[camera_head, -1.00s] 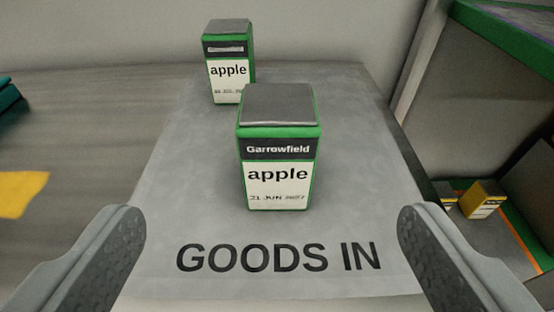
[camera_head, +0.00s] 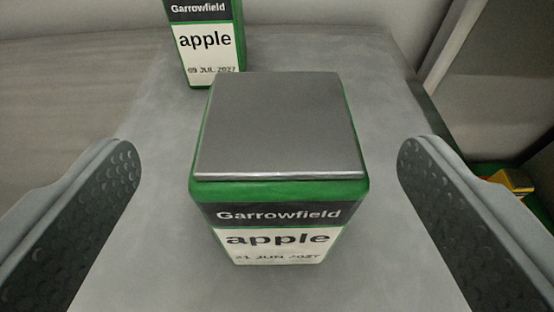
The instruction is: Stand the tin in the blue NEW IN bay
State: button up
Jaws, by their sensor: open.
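A green apple tin (camera_head: 279,190) with a grey lid and a "Garrowfield" label stands upright, close in the middle of the view. Its date reads 21 JUN 2027, partly blurred. A second green apple tin (camera_head: 207,45), dated 09 JUL 2027, stands behind it to the left, its top cut off by the frame. My gripper (camera_head: 268,165) is open, with one finger on each side of the near tin and a clear gap to it on both sides. The blue NEW IN bay is not in view.
Both tins stand on a grey mat (camera_head: 140,200). At the right, beyond the mat's edge, a yellow item (camera_head: 515,181) sits lower down, beside a green edge. A pale wall lies behind.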

aim_at(279, 129)
jog(key=shift+d+x, duration=0.2)
jog(key=shift+x, duration=2.35)
jog(key=shift+s, duration=0.1)
jog(key=c, duration=1.6)
grip_shut()
jog(key=shift+r, duration=0.1)
